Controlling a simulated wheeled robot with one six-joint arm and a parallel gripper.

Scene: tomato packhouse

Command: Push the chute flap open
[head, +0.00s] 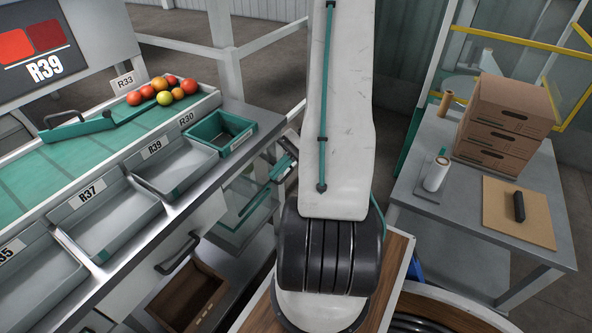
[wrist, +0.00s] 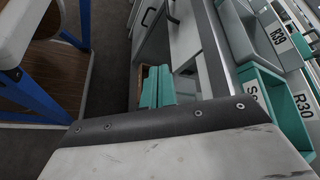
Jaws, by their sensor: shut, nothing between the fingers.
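My gripper (head: 282,169) shows partly in the head view, beside my arm and near the right end of the grey counter. In the wrist view its two teal fingers (wrist: 158,86) are together, with nothing between them. A see-through panel with teal edges (head: 243,205) is under the counter end, left of and below my gripper. It may be the chute flap; I cannot tell for sure, nor whether it is open. No contact between it and my fingers can be made out. My arm hides the area to its right.
Grey trays (head: 104,212) and a teal bin (head: 222,136) line the counter. Tomatoes (head: 162,90) rest on the green belt (head: 50,172) by a teal bar (head: 82,128). A right-hand table (head: 455,205) holds cardboard boxes (head: 503,130).

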